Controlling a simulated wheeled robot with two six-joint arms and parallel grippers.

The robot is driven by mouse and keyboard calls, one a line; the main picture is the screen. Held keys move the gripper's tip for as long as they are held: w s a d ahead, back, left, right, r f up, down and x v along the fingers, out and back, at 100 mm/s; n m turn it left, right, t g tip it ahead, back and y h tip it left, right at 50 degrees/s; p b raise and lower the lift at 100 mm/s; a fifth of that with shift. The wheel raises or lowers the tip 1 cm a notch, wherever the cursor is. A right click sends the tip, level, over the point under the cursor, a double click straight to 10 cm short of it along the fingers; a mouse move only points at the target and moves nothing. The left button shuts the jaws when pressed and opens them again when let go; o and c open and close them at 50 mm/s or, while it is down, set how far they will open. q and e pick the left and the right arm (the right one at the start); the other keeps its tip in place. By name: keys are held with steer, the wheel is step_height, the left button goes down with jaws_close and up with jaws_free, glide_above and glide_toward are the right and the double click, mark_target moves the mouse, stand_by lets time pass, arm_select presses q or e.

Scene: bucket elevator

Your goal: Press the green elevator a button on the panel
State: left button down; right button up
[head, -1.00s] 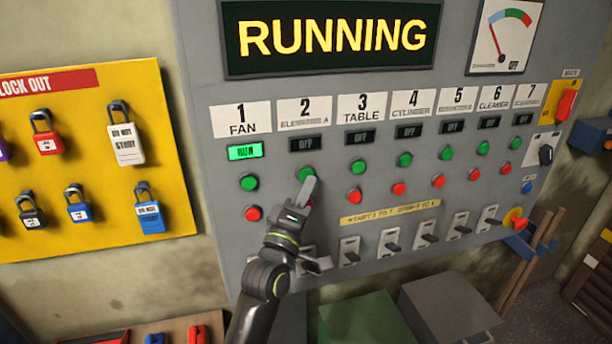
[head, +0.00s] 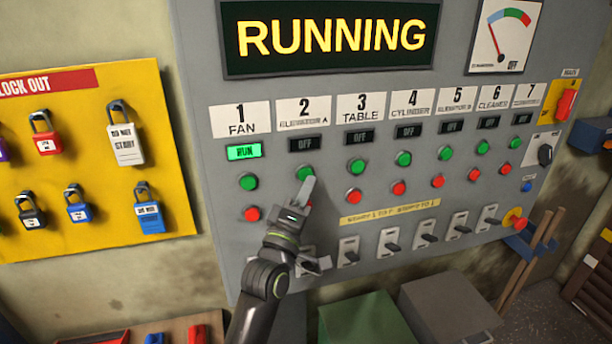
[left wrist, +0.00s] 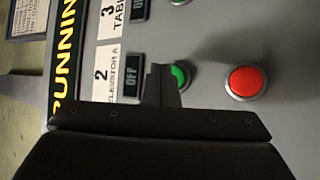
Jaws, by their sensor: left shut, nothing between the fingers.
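The grey control panel (head: 230,230) carries a column labelled "2 ELEVATOR A" (head: 304,111). Its status window (head: 305,144) reads OFF. The green elevator A button (head: 306,174) sits below that window. My left gripper (head: 309,184) is shut and empty, its tip just at the lower edge of this green button; I cannot tell whether it touches. My right gripper is not in view.
The fan column's window (head: 244,152) is lit green and reads RUN. The top display (head: 335,38) reads RUNNING. Other green and red buttons flank the column closely. Toggle switches (head: 348,250) line the panel below. A yellow lockout board (head: 100,190) hangs at left.

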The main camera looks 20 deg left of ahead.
arm_select(q)
steer(key=shift+w, duration=0.1)
steer(key=shift+w+a+p, duration=0.25)
steer(key=shift+w+p, duration=0.05)
steer(key=shift+p, duration=0.1)
steer(key=shift+w+a+p, duration=0.2)
steer(key=shift+w+p, duration=0.15)
stand_by(1.0)
stand_by(0.3)
steer(key=shift+s+d+b, duration=0.45)
steer(key=shift+s+b, duration=0.05)
steer(key=shift+s, duration=0.2)
